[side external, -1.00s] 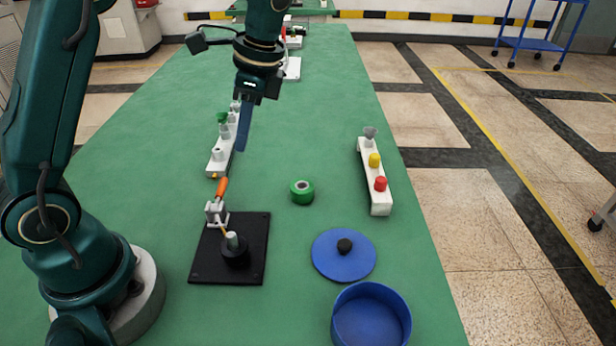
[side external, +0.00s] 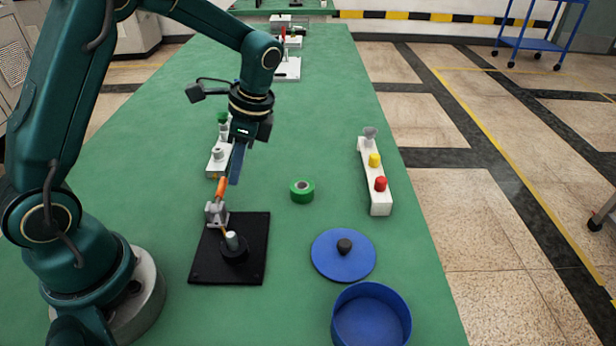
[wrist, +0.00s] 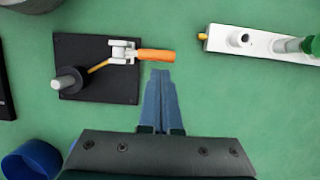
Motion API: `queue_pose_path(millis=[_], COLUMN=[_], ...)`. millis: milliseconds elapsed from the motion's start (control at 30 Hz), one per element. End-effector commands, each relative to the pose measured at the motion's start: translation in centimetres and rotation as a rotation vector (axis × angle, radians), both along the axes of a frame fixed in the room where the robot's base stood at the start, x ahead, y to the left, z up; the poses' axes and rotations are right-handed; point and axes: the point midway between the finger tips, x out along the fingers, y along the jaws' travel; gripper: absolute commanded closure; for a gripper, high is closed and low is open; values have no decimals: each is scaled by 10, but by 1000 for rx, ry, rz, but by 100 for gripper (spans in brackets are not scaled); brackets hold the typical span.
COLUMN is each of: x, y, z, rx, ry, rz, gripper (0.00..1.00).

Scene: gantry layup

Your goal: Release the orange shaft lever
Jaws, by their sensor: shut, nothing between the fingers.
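The orange lever (side external: 221,188) sticks out from a grey clamp bracket (side external: 216,213) on a black plate (side external: 203,266). A short grey shaft in a black collar (side external: 234,250) stands on the plate, and a thin yellow arm runs from the bracket to it. In the wrist view the orange lever (wrist: 155,55) points right, past the plate's edge. My gripper (side external: 235,180) has blue fingers pointing down, just beyond the lever's free end. In the wrist view my gripper (wrist: 161,76) is shut and empty, its tips just below the lever's end with a small gap in the picture.
A white block with pegs (side external: 216,166) stands behind my gripper. To the right are a green tape roll (side external: 302,191), a white block with red and yellow buttons (side external: 376,200), a blue lid (side external: 330,265) and a blue round container (side external: 345,325). Green table lies clear between them.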

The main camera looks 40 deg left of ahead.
Motion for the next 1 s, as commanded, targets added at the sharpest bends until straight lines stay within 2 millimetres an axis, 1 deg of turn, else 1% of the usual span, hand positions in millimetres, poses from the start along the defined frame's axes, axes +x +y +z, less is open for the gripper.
queue_pose_path(millis=[33, 100, 200, 300, 633, 1000], x=[-3, -5, -7, -8, -8, -8], y=[2, 4, 6, 7, 8, 7], z=[-8, -18, -27, -33, -34, -31], rx=[-1, 0, -1, 0, 0, 35], ry=[6, 4, 3, 1, -1, -37], rz=[1, 0, 1, 1, 0, -1], gripper=[100, 100, 100, 100, 100, 100])
